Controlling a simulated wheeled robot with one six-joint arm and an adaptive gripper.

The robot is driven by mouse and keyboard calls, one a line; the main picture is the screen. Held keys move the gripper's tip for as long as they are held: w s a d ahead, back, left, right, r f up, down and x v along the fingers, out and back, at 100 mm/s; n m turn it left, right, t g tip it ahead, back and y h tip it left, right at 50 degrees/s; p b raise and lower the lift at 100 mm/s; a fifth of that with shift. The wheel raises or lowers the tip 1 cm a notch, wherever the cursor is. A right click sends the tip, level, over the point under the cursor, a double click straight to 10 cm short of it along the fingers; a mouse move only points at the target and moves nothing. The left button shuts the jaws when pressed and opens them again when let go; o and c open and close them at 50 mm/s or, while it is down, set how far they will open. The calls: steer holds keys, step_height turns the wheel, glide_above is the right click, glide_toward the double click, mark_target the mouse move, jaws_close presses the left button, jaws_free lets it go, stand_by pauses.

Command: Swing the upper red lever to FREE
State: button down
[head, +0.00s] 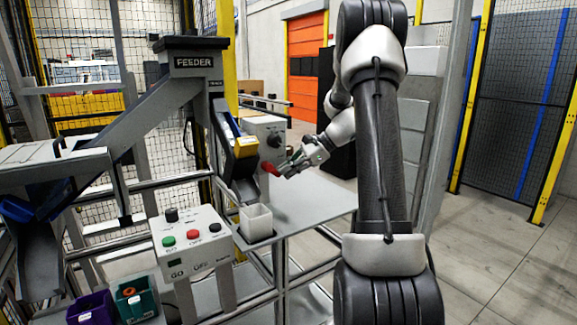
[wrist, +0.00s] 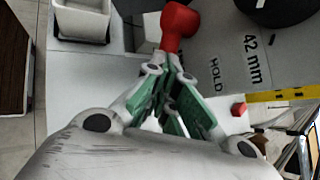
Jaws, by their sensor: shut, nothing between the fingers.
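A red lever knob (head: 270,168) is on the front of the grey box (head: 262,130) beside the feeder chute. In the wrist view the red knob (wrist: 180,25) is at the top centre, just past my fingertips. My gripper (head: 286,168) is shut and empty, reaching in from the right. In the wrist view the green-padded fingers (wrist: 174,68) meet just below the knob; I cannot tell whether they touch it. The label HOLD (wrist: 215,75) shows on the grey face to the right of the knob. No FREE label is readable.
A white cup (head: 256,222) stands on the grey table (head: 310,200) under the chute. A GO/OFF button box (head: 190,240) and purple (head: 90,305) and teal (head: 136,298) bins are at front left. A small red piece (wrist: 238,109) shows near a yellow strip. The floor at right is clear.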

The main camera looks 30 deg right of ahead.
steer(key=shift+a+f+m+t+y, duration=0.2)
steer(key=shift+a+f+m+y, duration=0.15)
steer(key=shift+a+f+y, duration=0.45)
steer(key=shift+a+f+m+t+y, duration=0.25)
steer(key=shift+f+y, duration=0.3)
steer(key=shift+y, duration=0.5)
steer(key=shift+a+f+m+t+y, duration=0.15)
steer(key=shift+a+f+m+y, duration=0.4)
steer(key=shift+y, duration=0.4)
steer(key=shift+s+f, duration=0.1)
steer(key=shift+f, duration=0.1)
